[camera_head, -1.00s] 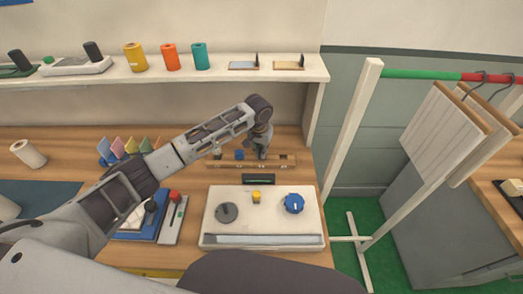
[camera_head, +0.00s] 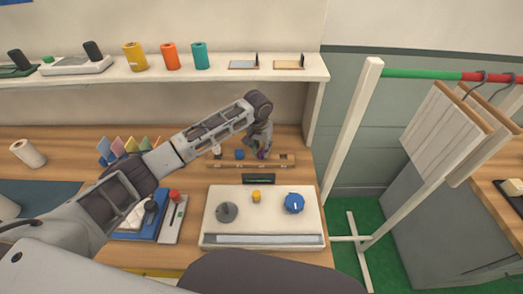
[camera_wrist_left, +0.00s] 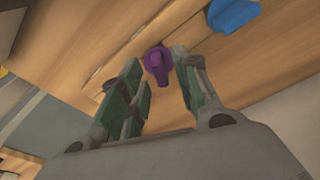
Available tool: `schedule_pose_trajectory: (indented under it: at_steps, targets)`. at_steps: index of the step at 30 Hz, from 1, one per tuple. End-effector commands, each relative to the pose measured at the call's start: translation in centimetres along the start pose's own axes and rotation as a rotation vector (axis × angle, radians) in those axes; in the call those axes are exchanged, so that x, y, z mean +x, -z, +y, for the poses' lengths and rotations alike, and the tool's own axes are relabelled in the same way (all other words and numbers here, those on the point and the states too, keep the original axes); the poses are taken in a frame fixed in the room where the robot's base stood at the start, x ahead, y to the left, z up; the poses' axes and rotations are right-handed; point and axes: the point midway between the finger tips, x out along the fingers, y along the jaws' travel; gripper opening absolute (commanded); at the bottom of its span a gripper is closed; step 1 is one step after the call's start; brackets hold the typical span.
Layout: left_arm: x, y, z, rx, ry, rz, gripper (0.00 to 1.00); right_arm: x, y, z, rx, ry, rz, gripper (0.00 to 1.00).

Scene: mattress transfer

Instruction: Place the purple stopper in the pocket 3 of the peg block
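The peg block (camera_head: 284,161) is a long, low wooden bar on the workbench. The purple stopper (camera_wrist_left: 157,63) shows in the left wrist view at the block, just beyond and between my fingertips; its lower end and which pocket it is at I cannot make out. In the head view it is a small purple patch (camera_head: 262,154) below my left gripper (camera_head: 257,148), partly hidden by it. In the wrist view my left gripper (camera_wrist_left: 162,78) has its fingers spread, apart from the stopper. A blue stopper (camera_head: 239,154) stands at the block to the left. My right gripper is out of view.
A white panel (camera_head: 262,222) with knobs lies in front of the block. A white piece (camera_head: 216,151) is at the block's left end. A shelf (camera_head: 220,76) with coloured cylinders runs above the bench. A rack (camera_head: 350,130) stands to the right.

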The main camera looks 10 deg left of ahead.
Motion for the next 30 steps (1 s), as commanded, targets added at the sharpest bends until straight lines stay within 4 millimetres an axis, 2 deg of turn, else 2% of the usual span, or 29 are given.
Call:
schedule_pose_trajectory:
  at_steps: [18,24,30]
  targets:
    - [-8.8,0.1,0.0,0.001,0.0,0.003,0.32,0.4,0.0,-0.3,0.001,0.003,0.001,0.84]
    - [-10.3,0.0,0.0,0.0,0.0,0.001,0.32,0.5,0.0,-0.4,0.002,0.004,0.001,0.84]
    - [-10.7,0.0,0.0,0.0,0.0,0.0,0.32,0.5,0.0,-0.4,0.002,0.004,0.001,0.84]
